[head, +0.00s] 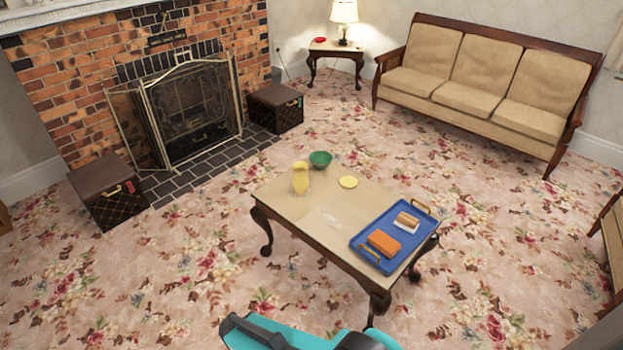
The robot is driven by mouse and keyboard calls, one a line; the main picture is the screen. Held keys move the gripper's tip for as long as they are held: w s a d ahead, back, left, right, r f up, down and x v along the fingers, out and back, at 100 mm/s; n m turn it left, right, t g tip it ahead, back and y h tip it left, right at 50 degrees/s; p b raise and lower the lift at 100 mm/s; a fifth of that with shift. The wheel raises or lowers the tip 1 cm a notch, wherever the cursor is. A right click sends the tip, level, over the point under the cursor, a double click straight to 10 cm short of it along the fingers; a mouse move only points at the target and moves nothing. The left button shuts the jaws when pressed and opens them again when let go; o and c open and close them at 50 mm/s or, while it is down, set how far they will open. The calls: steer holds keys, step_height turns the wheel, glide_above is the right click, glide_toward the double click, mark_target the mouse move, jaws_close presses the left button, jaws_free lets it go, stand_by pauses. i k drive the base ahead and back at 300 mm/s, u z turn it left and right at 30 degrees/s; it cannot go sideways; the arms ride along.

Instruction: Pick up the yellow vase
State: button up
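The yellow vase (300,180) stands upright near the far left corner of the low wooden coffee table (318,220). A green bowl (320,159) is just behind it to the right, at the table's far edge. A teal and black part of my own body shows at the bottom edge of the head view. My gripper's fingers cannot be made out, so nothing shows whether they are open or shut.
On the table are a small yellow disc (348,182) and a blue tray (365,237) holding an orange block (384,243) and a brown and white item (406,222). Two dark boxes (108,192) flank the fireplace (190,105). A sofa (490,85) stands behind. Carpet around the table is clear.

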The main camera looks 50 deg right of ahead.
mark_target(300, 182)
steer(key=u, duration=0.15)
steer(key=i, duration=0.95)
steer(key=z, duration=0.1)
